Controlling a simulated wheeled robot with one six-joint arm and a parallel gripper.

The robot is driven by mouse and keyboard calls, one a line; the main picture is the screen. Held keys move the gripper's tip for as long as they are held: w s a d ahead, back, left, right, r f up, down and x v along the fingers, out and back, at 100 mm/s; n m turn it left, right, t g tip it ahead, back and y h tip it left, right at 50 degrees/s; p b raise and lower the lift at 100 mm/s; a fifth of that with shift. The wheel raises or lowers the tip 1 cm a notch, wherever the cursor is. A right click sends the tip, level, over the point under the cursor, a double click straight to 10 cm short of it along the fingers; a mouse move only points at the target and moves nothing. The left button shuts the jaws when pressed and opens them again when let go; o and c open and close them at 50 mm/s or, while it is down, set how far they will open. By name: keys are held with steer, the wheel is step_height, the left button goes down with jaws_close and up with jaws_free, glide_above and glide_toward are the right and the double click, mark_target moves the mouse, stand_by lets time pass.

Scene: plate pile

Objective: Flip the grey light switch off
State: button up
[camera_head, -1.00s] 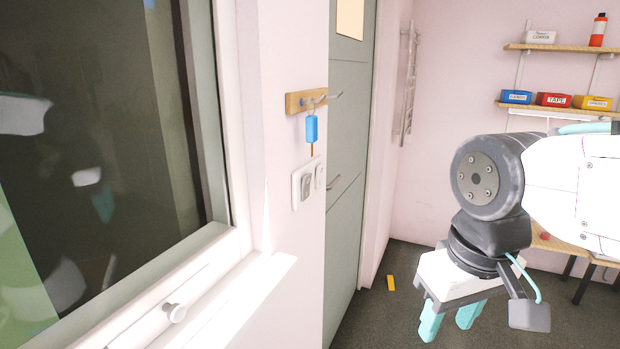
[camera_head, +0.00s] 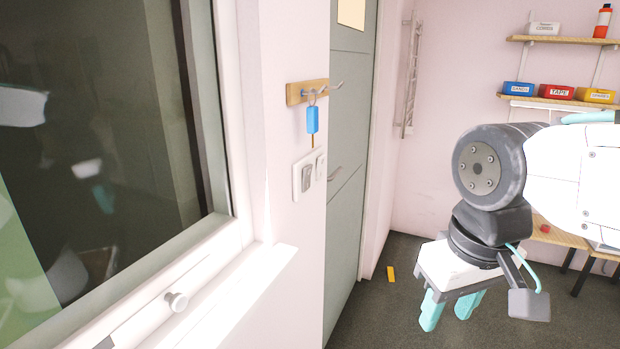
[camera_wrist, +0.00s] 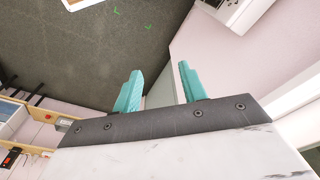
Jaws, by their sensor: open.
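The grey light switch (camera_head: 306,178) is a grey rocker on a white wall plate (camera_head: 297,186), left of the door in the head view. A second, white rocker (camera_head: 319,168) sits just right of it. My gripper (camera_head: 449,310) hangs low on the right, pointing down, well apart from the switch and touching nothing. Its two teal fingers stand apart and empty, and they also show in the wrist view (camera_wrist: 158,90). I cannot tell the switch's position from here, and I cannot pick the switch out in the wrist view.
A wooden key rack (camera_head: 306,91) with a blue key tag (camera_head: 312,119) hangs just above the switch. A window sill (camera_head: 230,300) juts out at lower left. A grey door (camera_head: 350,180) stands behind. Shelves (camera_head: 560,100) with bins are at right. A yellow block (camera_head: 391,273) lies on the floor.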

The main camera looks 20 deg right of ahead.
steer(key=c, duration=0.5)
steer(key=shift+d+f, duration=0.15)
steer(key=shift+d, duration=0.15)
jaws_close()
steer(key=w+r+m+t+y, duration=0.1)
steer(key=w+r, duration=0.3)
steer(key=w, duration=0.4)
steer(key=w+d+r+m+t+y, duration=0.1)
steer(key=w+r+m+y, duration=0.3)
steer(key=w, duration=0.4)
steer(key=w+r+m+t+y, duration=0.2)
steer(key=w+r+m+t, duration=0.1)
steer(key=w+r, duration=0.3)
steer(key=shift+w+d+y, duration=0.2)
steer(key=shift+w+y, duration=0.1)
steer(key=shift+w, duration=0.9)
steer(key=shift+r, duration=0.1)
